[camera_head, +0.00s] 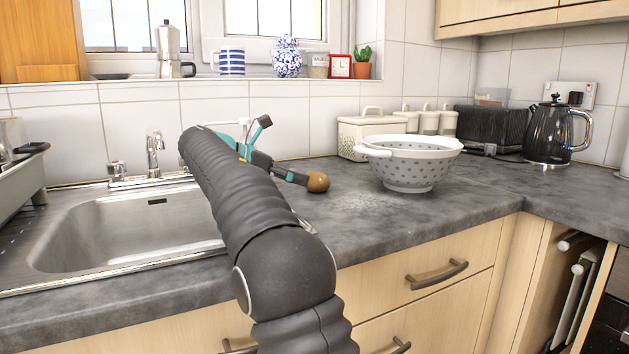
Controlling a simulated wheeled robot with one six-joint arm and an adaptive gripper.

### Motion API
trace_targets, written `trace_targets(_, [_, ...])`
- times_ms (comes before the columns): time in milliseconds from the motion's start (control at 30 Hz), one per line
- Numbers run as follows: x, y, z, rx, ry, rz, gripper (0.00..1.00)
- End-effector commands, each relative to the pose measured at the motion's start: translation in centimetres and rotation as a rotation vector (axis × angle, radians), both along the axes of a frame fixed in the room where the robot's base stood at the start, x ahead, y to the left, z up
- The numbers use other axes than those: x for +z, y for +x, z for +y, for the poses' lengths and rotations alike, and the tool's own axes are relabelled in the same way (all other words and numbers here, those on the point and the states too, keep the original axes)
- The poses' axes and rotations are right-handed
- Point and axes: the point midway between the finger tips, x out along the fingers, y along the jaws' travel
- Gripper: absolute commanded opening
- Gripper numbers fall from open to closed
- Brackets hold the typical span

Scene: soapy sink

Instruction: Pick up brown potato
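The brown potato (318,182) is small and round. It lies on the grey worktop between the sink and the colander, at the end of the lower finger of my gripper (284,149). My arm comes up from the bottom of the view and hides part of the gripper. The gripper's dark and teal fingers are spread apart, one pointing up and one toward the potato. The lower fingertip overlaps or touches the potato's left side; I cannot tell which. Nothing shows between the fingers.
A white spotted colander (416,168) stands right of the potato. A cream bread bin (365,135) and several canisters stand behind, with a toaster (490,124) and black kettle (549,132) at right. The steel sink (120,225) is left. The worktop in front of the potato is clear.

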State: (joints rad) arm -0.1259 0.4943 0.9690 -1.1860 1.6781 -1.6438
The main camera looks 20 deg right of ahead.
Motion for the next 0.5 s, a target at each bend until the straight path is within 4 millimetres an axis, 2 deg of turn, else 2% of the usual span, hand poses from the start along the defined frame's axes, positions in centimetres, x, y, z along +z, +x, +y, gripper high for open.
trace_targets(233, [-0.8, 0.1, -1.7, 0.001, 0.000, 0.000, 1.00])
trace_targets(500, [-2.2, 0.4, -5.1, -0.002, 0.000, 0.001, 1.00])
